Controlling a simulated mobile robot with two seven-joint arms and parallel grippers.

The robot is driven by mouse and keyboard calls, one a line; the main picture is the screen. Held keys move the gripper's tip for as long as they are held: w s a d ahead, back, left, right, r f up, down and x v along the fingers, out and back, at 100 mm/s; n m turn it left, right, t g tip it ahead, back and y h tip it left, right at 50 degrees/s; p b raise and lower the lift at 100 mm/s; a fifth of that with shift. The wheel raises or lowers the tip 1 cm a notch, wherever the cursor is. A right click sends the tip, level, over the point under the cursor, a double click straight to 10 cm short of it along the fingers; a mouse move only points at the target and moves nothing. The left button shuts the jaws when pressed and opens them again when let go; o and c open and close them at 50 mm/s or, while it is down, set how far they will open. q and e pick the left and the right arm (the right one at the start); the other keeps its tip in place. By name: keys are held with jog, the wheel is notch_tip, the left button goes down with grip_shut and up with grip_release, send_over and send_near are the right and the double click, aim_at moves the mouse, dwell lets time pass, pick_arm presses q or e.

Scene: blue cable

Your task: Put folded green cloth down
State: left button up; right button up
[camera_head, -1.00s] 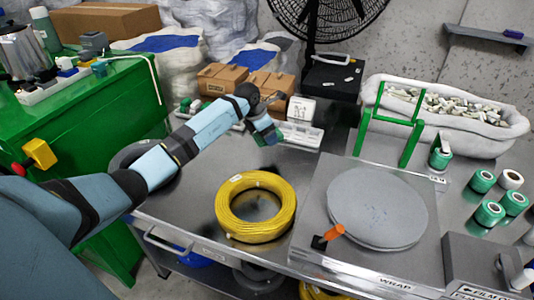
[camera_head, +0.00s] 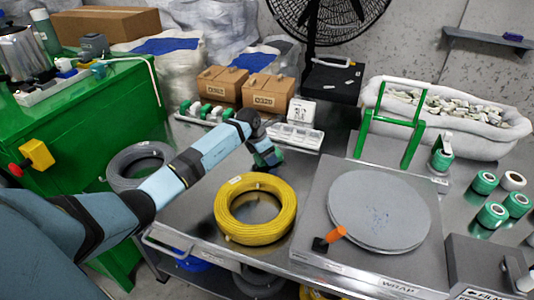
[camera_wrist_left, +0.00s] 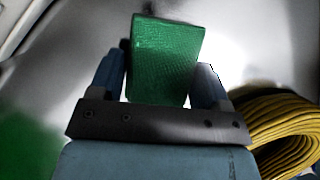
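The folded green cloth (camera_wrist_left: 166,58) is between the two blue fingers of my left gripper (camera_wrist_left: 160,84) in the left wrist view. The fingers sit at its two sides and appear to hold it. In the head view, my left gripper (camera_head: 267,158) points down over the metal table, just behind the yellow cable coil. Only a little green of the cloth shows there; the gripper hides the rest. I cannot tell whether the cloth touches the table. My right gripper is not in view.
The yellow coil (camera_head: 255,230) lies just in front of my left gripper. A grey coil (camera_head: 125,170) is at the left, a turntable (camera_head: 380,208) at the right. Cardboard boxes (camera_head: 268,91) and a clear tray (camera_head: 295,138) stand behind. Bare metal shows left of the yellow coil.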

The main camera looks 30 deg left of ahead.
pick_arm(q)
jog(key=o, duration=0.4)
jog(key=shift+c, duration=0.2)
jog(key=shift+r, duration=0.2)
jog(key=p+v, duration=0.2)
jog(key=v, duration=1)
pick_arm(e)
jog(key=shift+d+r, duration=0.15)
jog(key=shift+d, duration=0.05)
pick_arm(q)
jog(key=shift+a+f, duration=0.1)
jog(key=shift+f, duration=0.05)
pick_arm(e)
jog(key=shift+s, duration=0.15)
